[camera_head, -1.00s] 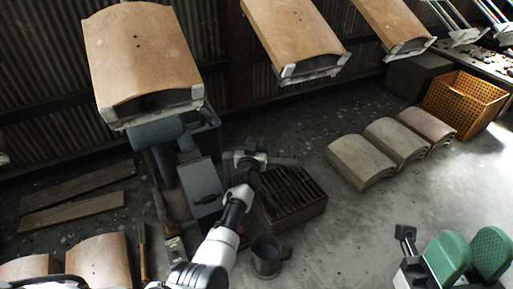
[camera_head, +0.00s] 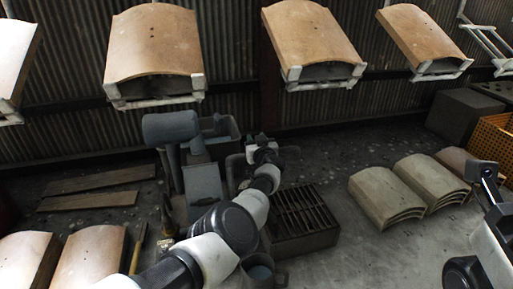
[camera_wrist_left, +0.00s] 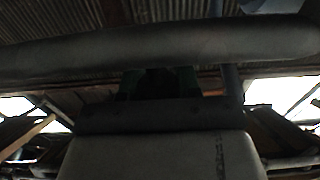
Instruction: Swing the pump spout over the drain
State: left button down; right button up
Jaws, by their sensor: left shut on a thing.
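The grey pump (camera_head: 172,128) stands left of the drain, with a grey box-like part below its head. The dark slatted drain (camera_head: 303,212) lies on the floor at the centre. My left gripper (camera_head: 264,146) is shut on the pump spout, above the drain's back-left edge. The spout's grey end (camera_head: 290,152) shows just right of the gripper, near the drain's back edge. In the left wrist view the spout (camera_wrist_left: 150,47) runs across the picture as a thick grey pipe. Part of my right arm (camera_head: 488,250) shows at the right edge; its fingertips are not visible.
Tiles (camera_head: 317,38) hang on frames along the back. Stacked tiles (camera_head: 425,185) lie on the floor to the right, beside an orange crate (camera_head: 492,137). A grey mug-like pot (camera_head: 258,268) stands in front of the drain. Planks (camera_head: 95,190) lie at left.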

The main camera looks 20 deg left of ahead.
pick_arm(q)
jog(key=shift+r, duration=0.2)
jog(key=c, duration=1.2)
grip_release()
jog(key=shift+c, duration=0.2)
jog(key=o, duration=0.5)
jog(key=shift+w+f, duration=0.1)
jog(key=shift+w, duration=0.05)
jog(key=shift+c, duration=0.2)
